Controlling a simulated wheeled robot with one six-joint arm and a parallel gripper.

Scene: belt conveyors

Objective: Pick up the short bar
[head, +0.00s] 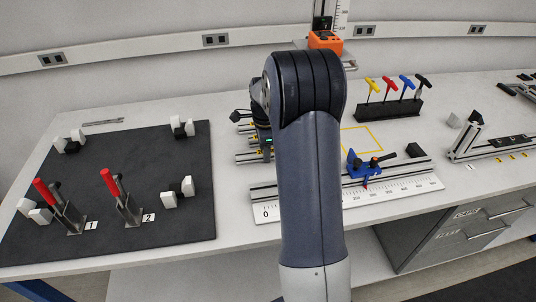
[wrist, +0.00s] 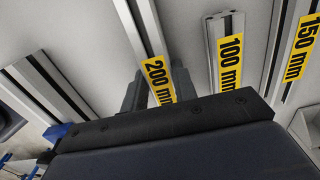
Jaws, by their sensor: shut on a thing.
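In the wrist view, my gripper (wrist: 158,88) has its dark fingers on either side of a grey slotted bar labelled 200 mm (wrist: 147,28) and is shut on it. To its right lies a bar labelled 100 mm (wrist: 215,42), whose far end shows and which looks short. A bar labelled 150 mm (wrist: 281,50) is at the right edge. The gripper body covers the near ends of the bars. In the head view, my arm hides the fingertips and most of the bars; a few bar ends (head: 247,157) show left of it.
Another grey bar (wrist: 45,85) lies left in the wrist view. In the head view, a dark mat (head: 150,200) with red-handled clamps is at left. A ruler fixture (head: 400,190) with a blue slider is right of my arm. A hex-key stand (head: 390,108) stands behind.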

